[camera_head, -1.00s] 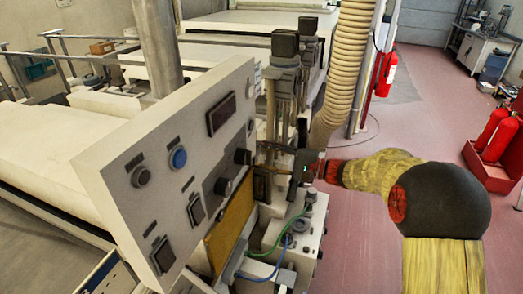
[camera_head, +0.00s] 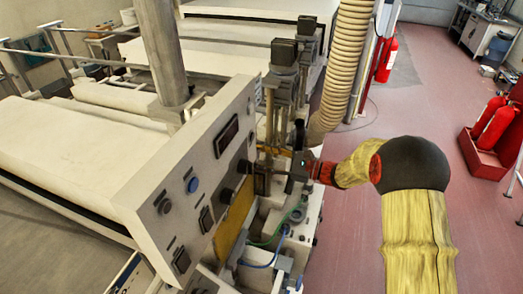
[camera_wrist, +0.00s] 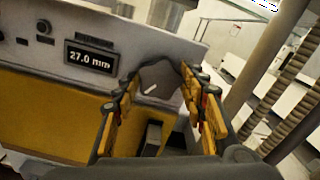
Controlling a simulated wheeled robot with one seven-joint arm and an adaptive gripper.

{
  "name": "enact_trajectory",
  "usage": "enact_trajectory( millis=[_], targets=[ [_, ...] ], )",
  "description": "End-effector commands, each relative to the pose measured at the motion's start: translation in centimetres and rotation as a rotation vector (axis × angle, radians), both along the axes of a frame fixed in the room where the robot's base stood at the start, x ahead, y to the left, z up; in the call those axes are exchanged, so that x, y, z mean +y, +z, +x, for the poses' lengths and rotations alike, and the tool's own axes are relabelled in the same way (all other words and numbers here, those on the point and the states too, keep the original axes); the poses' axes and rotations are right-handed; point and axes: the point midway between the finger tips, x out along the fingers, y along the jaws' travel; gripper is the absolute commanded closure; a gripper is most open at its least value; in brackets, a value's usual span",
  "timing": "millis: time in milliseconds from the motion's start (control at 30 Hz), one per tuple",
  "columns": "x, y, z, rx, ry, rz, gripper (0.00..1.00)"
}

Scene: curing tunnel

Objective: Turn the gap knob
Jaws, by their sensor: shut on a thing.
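The gap knob (camera_wrist: 160,80) is a grey round knob with a short white mark, between my fingertips in the wrist view. In the head view a dark knob (camera_head: 245,166) sits on the right part of the sloped white control panel (camera_head: 160,180), at my fingertips. My gripper (camera_head: 256,169), also in the wrist view (camera_wrist: 158,84), is shut on the knob with a yellow-padded finger on each side. The display (camera_wrist: 91,58) left of the knob reads 27.0 mm.
Metal posts (camera_head: 285,75) and a ribbed hose (camera_head: 345,60) stand behind my gripper. Green and blue cables run below it.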

Motion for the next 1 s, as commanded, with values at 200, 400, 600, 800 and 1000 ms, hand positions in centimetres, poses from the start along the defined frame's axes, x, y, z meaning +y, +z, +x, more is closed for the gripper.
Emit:
enact_trajectory(
  millis=[200,400,600,800,1000],
  targets=[
    [-0.04,0.04,-0.01,0.141,-0.001,0.048,0.83],
    [-0.04,-0.13,-0.01,0.221,-0.002,0.078,0.83],
    [-0.04,-0.21,-0.01,0.258,-0.002,0.091,0.83],
    [-0.03,-0.29,-0.02,0.267,-0.001,0.094,0.83],
    [-0.04,-0.32,-0.04,0.267,-0.001,0.094,0.83]
  ],
)
